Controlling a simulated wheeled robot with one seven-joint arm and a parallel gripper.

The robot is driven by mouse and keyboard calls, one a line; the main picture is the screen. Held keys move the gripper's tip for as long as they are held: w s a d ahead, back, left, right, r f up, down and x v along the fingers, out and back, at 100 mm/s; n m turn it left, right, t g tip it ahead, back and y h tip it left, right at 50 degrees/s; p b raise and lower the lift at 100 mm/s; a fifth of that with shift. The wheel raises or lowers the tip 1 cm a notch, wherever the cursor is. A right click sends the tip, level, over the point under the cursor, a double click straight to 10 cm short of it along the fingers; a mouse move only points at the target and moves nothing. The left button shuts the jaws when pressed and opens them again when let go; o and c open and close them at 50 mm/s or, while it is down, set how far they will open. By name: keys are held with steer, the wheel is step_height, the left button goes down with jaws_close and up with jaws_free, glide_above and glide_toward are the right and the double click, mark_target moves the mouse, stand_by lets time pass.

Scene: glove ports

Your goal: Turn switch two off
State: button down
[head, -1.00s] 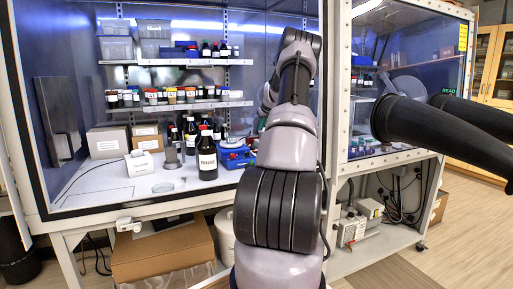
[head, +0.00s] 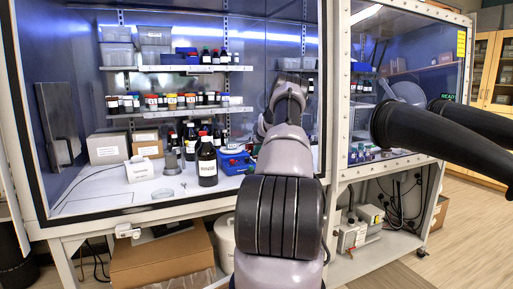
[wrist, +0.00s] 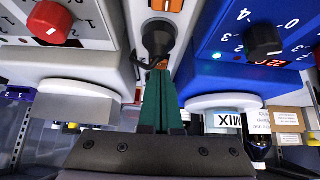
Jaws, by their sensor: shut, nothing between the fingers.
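In the wrist view my gripper (wrist: 165,82) is shut, its green fingers together and empty. The fingertips point at a white strip (wrist: 140,15) with a black plug (wrist: 158,38) in it. An orange-lit switch (wrist: 167,5) shows at the strip's top edge. Another orange patch (wrist: 160,64) lies just below the plug, close to the fingertips and partly hidden. I cannot read any number on the switches, and cannot tell whether the fingers touch the strip. In the head view my arm hides the gripper and strip.
In the wrist view, a device with a red knob (wrist: 50,20) is on the left and a blue device with a black knob (wrist: 263,40) on the right. In the head view, a large dark bottle (head: 207,163) and a white box (head: 139,169) stand on the cabinet floor.

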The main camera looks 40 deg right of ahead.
steer(key=shift+f, duration=0.1)
steer(key=shift+s+f, duration=0.2)
steer(key=shift+f, duration=0.15)
steer(key=shift+w, duration=0.1)
steer(key=shift+w+d+r, duration=0.2)
steer(key=shift+w+r, duration=0.15)
steer(key=shift+w, duration=0.25)
steer(key=shift+r, duration=0.15)
